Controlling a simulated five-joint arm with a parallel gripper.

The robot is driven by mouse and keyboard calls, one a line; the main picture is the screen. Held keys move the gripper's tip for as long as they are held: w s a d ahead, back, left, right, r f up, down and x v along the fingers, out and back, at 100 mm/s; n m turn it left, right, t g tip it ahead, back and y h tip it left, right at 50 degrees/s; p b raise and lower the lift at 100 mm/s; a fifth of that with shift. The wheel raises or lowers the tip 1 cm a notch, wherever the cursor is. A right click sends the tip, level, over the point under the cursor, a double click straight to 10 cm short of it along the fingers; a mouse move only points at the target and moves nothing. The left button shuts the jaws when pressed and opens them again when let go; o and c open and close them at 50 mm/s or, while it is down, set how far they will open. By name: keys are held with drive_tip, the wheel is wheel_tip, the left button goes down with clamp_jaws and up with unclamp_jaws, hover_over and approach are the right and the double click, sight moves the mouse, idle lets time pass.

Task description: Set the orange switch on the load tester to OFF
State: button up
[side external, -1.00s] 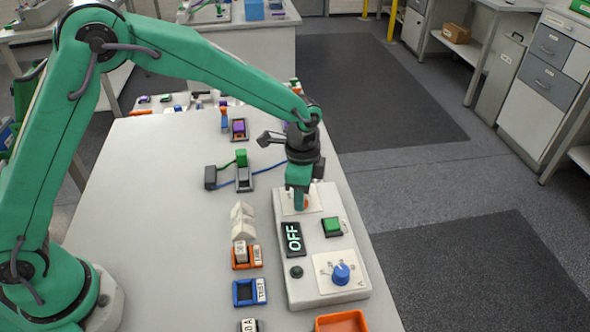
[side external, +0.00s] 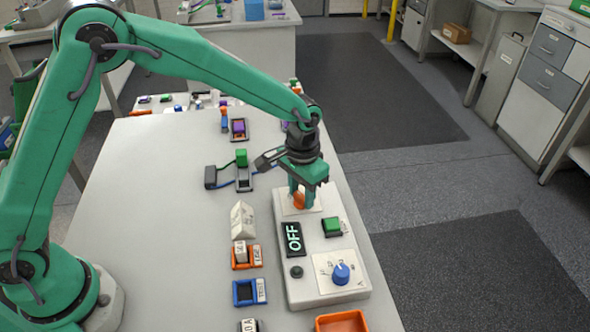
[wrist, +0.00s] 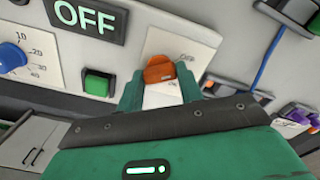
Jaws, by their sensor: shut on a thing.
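The load tester (side external: 327,270) is a light grey box along the right side of the table. Its orange switch (side external: 299,199) sits on a white plate at the far end, and shows in the wrist view (wrist: 159,73). My gripper (side external: 302,204) points down over that plate, its green fingers on either side of the orange switch and shut on it. In the wrist view my gripper (wrist: 160,88) partly hides the switch's lower part. The tester's display (side external: 293,239) reads OFF in lit letters, also in the wrist view (wrist: 85,18).
A green button (side external: 332,227), a blue knob (side external: 341,273) and a small black button (side external: 296,272) share the tester's face. Battery holders and a white wedge-shaped block (side external: 243,220) stand to its left. An orange tray (side external: 341,321) lies in front. The table's left half is clear.

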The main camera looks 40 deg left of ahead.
sight(301, 195)
drive_tip(key=shift+r+n, duration=0.1)
drive_tip(key=shift+n, duration=0.8)
drive_tip(key=o, duration=1)
drive_tip(key=shift+r, duration=0.1)
drive_tip(key=shift+r, duration=3.8)
